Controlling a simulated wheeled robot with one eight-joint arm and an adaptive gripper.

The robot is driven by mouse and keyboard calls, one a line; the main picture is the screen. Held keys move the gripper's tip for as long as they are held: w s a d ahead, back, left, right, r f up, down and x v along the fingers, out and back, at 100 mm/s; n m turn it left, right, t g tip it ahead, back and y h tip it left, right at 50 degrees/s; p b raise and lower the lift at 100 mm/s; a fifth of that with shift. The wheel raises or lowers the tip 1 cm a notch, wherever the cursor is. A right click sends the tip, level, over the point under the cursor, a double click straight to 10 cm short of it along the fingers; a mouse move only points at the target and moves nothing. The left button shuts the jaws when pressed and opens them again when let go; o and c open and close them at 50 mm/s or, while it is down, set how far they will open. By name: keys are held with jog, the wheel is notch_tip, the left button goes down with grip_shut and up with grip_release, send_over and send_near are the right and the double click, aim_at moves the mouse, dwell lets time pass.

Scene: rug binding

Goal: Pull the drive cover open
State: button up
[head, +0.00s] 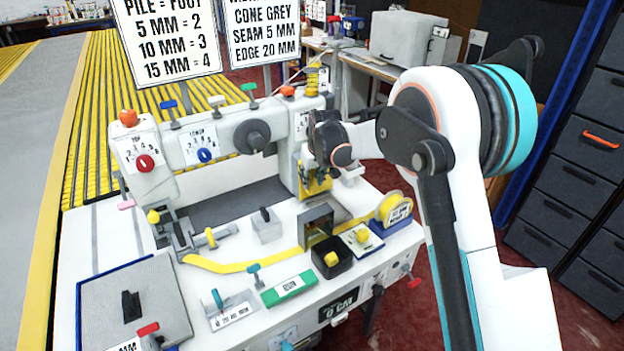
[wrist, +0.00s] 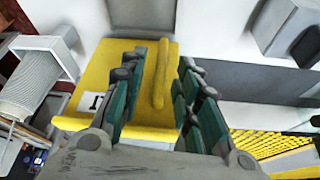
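The drive cover is a yellow panel (wrist: 95,85) on the right end of the white sewing machine; part of it shows in the head view (head: 316,187) below my wrist. A yellow upright bar handle (wrist: 161,75) stands on the panel. My gripper (wrist: 160,66) is open, with its teal-padded fingers on either side of the handle. Gaps show between the handle and both fingers, the smaller one on the right. A white label with a black mark is on the panel, left of my left finger. In the head view my wrist hides most of the cover and the fingers.
A yellow tape (head: 235,266) runs across the white worktable to a tape roll (head: 393,207). Dark drawers (head: 580,160) are at the right.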

jog(key=shift+c, duration=0.6)
grip_shut()
